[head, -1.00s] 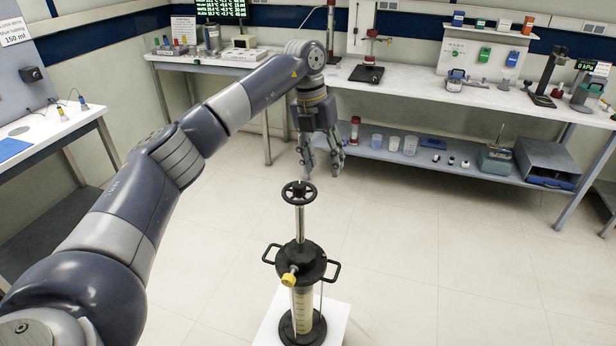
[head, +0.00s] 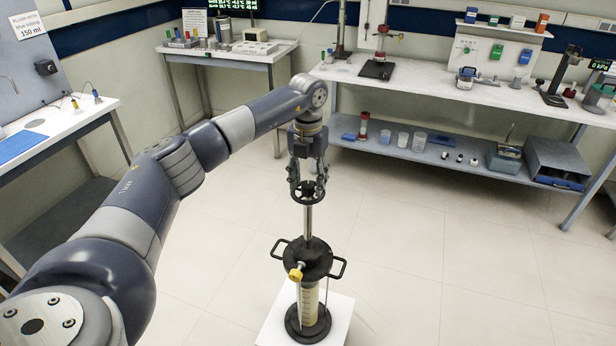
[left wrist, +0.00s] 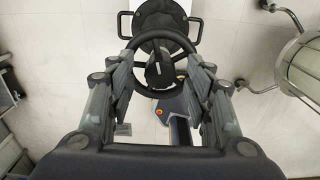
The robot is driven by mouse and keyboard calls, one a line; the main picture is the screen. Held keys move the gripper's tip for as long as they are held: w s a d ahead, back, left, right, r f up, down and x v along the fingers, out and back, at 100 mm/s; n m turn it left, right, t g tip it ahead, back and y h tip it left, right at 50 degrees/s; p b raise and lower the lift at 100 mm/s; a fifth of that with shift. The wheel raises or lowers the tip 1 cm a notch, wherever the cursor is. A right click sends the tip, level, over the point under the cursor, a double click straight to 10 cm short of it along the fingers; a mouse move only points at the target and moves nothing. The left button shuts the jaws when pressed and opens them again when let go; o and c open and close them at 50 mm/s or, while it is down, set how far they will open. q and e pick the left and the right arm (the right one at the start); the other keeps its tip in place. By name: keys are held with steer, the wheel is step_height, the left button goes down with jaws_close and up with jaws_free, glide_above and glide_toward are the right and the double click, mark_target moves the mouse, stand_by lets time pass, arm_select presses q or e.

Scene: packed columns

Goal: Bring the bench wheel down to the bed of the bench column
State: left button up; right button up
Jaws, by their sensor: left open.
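The bench column (head: 307,262) stands upright, with a black top flange, two side handles, a yellow knob and a clear tube. Its pale bed (head: 309,297) shows through the tube. The black bench wheel (head: 308,202) sits at the top of a bare metal rod, well above the flange. My left gripper (head: 308,190) points down at the wheel, open, with fingers at its left and right sides. In the left wrist view the wheel's hub (left wrist: 158,74) lies between the fingers; I cannot tell whether they touch the rim. My right gripper is out of view.
The column stands on a white stand (head: 342,318) with open floor around it. A long bench (head: 440,92) with instruments and a lower shelf (head: 400,150) runs along the back right. A side table (head: 60,130) is at the left.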

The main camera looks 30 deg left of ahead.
arm_select(q)
steer(key=shift+f, duration=0.15)
steer(key=c, duration=1)
steer(key=shift+c, duration=0.2)
steer(key=shift+m, duration=0.4)
steer(key=shift+m+b, duration=0.45)
steer(key=shift+m, duration=0.45)
steer(key=shift+m+b, duration=0.35)
steer(key=shift+m, duration=1.55)
